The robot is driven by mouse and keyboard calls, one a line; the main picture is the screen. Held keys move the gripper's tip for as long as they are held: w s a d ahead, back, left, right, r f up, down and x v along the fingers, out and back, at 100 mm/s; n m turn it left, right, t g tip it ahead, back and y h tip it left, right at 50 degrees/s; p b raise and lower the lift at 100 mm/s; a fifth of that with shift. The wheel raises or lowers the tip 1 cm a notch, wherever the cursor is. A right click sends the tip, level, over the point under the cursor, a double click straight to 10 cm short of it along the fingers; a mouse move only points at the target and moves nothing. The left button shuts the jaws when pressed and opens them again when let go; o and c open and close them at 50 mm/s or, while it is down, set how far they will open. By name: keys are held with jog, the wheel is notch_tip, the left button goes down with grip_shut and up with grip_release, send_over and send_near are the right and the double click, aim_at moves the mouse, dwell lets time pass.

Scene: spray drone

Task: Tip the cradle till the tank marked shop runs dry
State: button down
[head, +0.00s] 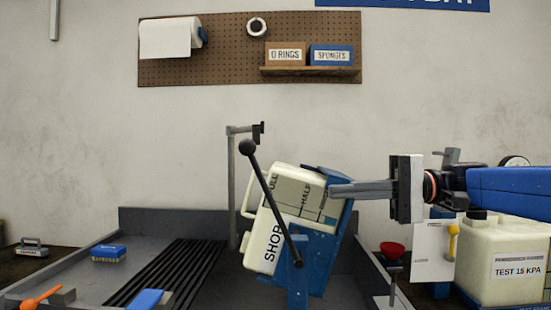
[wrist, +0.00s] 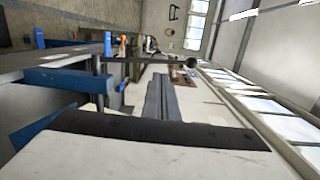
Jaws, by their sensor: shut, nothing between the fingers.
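The cream tank marked SHOP (head: 268,240) sits in the blue cradle (head: 325,245), tipped well over to the left in the head view. FULL and HALF marks show on its face; I cannot make out the liquid level or any stream. A grey lever with a black knob (head: 247,147) crosses in front of the tank. My gripper (head: 333,190) is shut and empty, its fingers pointing left at the upper right of the cradle and tank; I cannot tell whether they touch. In the wrist view the shut fingers (wrist: 158,95) show above a large pale surface.
A grey basin with black slats (head: 165,275) lies left of the cradle. A post (head: 232,190) stands behind. At the right are a red funnel (head: 392,250) and a tank marked TEST 15 KPA (head: 510,240). A blue sponge (head: 108,253) lies at the left.

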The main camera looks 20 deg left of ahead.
notch_tip(320, 180, up, 5)
jog(key=w+n+g+y, duration=0.1)
jog(key=w+n+g, duration=0.1)
jog(key=r+x, duration=0.1)
jog(key=x, duration=1.3)
jog(key=shift+a, duration=0.25)
jog(key=s+a+f+m+t+h, duration=0.1)
jog(key=s+a+f+h, duration=0.1)
jog(key=a, duration=0.6)
notch_tip(320, 180, down, 3)
jog(key=shift+a+r+h, duration=0.15)
jog(key=shift+a+h, duration=0.25)
jog(key=shift+h, duration=0.2)
